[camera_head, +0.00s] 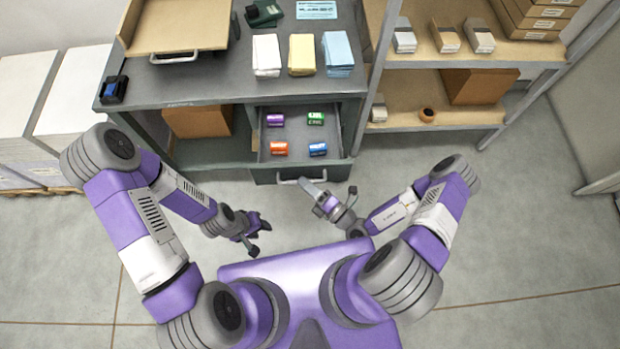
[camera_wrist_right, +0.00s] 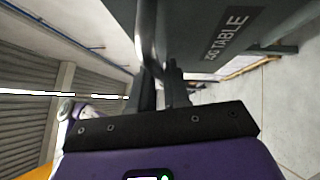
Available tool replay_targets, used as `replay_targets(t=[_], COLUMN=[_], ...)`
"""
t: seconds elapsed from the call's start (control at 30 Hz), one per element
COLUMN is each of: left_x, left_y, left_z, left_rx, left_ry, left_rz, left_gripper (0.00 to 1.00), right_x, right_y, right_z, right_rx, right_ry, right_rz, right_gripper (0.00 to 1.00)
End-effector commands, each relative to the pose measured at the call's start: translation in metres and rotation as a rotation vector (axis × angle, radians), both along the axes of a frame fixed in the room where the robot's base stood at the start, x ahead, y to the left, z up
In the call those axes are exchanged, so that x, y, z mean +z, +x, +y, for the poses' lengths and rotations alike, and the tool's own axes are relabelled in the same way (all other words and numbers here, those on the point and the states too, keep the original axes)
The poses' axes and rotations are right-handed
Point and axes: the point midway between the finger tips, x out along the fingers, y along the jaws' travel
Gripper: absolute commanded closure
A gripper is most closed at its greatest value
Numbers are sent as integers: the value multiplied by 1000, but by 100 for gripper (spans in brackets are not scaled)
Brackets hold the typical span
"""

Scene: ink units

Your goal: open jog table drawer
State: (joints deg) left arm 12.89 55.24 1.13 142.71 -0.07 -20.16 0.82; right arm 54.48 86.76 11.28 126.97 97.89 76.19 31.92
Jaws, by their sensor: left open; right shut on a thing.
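The jog table drawer (camera_head: 298,134) is pulled out from under the grey table, showing its inside. Its metal handle (camera_head: 290,181) is on the front panel. In the right wrist view the handle (camera_wrist_right: 150,42) runs down between my fingers, beside the drawer front (camera_wrist_right: 205,35) with its partly seen label. My right gripper (camera_head: 318,191) is shut on the handle; its fingers also show in the right wrist view (camera_wrist_right: 161,85). My left gripper (camera_head: 258,236) is open and empty, left of the drawer and in front of the table.
In the drawer lie purple (camera_head: 275,119), green (camera_head: 315,118), orange (camera_head: 279,149) and blue (camera_head: 317,149) units. White, yellow and blue stacks stand on the table top (camera_head: 220,78). A shelf (camera_head: 440,113) is at right. Floor (camera_head: 520,230) around me is free.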

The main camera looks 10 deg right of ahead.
Motion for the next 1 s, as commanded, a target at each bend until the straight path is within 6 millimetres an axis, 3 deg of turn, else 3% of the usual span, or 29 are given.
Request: replay_targets(t=[0.23,0.27,0.4,0.73,1.0], left_x=[0,0,0,1,5], left_y=[0,0,0,0,0], left_z=[0,0,0,0,0], left_rx=[0,0,0,0,0], left_ry=[0,0,0,0,0], left_rz=[0,0,0,0,0], left_gripper=[57,57,57,57,57], right_x=[0,0,0,-1,-6], right_y=[0,0,0,-3,-36], right_z=[0,0,0,-3,-29], right_rx=[0,0,0,-1,-3], right_ry=[0,0,0,0,-2], right_rz=[0,0,0,1,3], right_gripper=[100,81,62,62,62])
